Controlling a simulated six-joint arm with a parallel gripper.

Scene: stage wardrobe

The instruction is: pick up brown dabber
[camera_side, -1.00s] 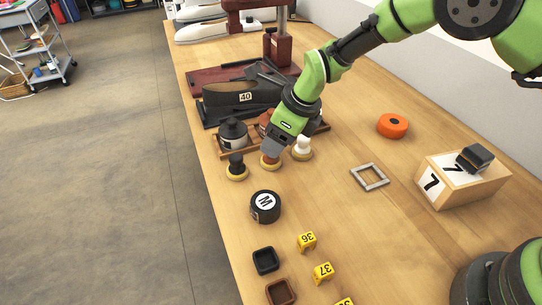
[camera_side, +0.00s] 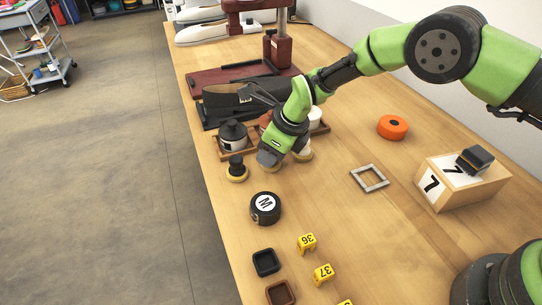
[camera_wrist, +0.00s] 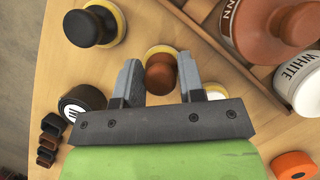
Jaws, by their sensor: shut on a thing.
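The brown dabber (camera_wrist: 160,78), with a dark brown knob on a pale yellow round pad, is between the two fingers of my gripper (camera_wrist: 159,80) in the wrist view. My gripper is shut on it. In the side view my gripper (camera_side: 268,160) is low over the table and hides the brown dabber. The black dabber (camera_side: 236,168) stands just left of my gripper, and the white dabber (camera_side: 304,154) stands just right, partly hidden. The black dabber also shows at the upper left of the wrist view (camera_wrist: 93,26).
A wooden rack (camera_side: 224,155) with jars stands just behind the dabbers. A black round case marked M (camera_side: 265,208) lies in front. Small dark trays, yellow number markers, a grey square frame (camera_side: 369,178) and an orange roll (camera_side: 392,127) are farther off, with bare table between.

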